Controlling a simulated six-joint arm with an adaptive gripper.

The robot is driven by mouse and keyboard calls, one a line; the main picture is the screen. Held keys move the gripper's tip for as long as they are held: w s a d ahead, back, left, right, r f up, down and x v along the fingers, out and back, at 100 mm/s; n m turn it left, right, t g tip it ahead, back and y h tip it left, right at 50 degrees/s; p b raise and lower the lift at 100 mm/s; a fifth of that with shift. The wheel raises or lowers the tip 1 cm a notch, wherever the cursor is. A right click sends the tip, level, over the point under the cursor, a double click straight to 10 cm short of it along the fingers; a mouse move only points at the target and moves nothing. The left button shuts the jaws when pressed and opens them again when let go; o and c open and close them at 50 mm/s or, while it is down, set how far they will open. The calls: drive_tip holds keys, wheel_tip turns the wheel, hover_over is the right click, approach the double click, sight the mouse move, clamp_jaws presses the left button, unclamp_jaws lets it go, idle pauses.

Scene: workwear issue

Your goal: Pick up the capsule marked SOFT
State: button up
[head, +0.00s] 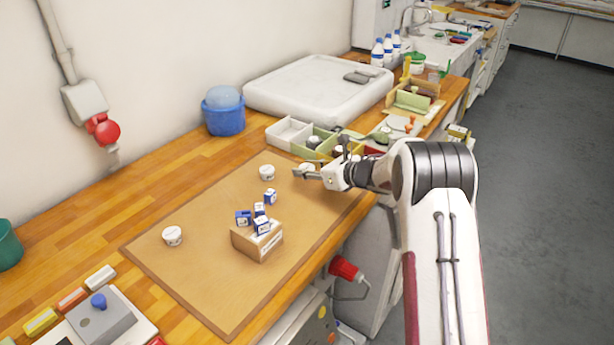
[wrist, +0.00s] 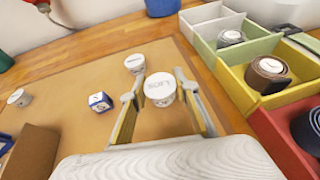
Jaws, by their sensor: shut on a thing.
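My gripper (head: 309,171) is over the far right part of the brown mat in the head view. It is shut on a round white capsule (wrist: 160,90), which sits between the two fingers in the wrist view. The lettering on its lid is upside down and looks like SOFT. Whether the capsule still touches the mat is not clear. A second white capsule (head: 267,172) stands to the left of my gripper, and it also shows in the wrist view (wrist: 135,63). A third (head: 172,236) stands further left on the mat; its marking is too small to read.
A cardboard box (head: 258,245) with several small blue-and-white boxes (head: 243,217) on and around it stands on the mat. A divided tray (wrist: 228,62) with dark rolled items borders the mat near my gripper. The mat's left part is mostly clear.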

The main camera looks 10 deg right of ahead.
sight(307, 168)
wheel_tip(307, 168, up, 7)
drive_tip(key=shift+f, duration=0.15)
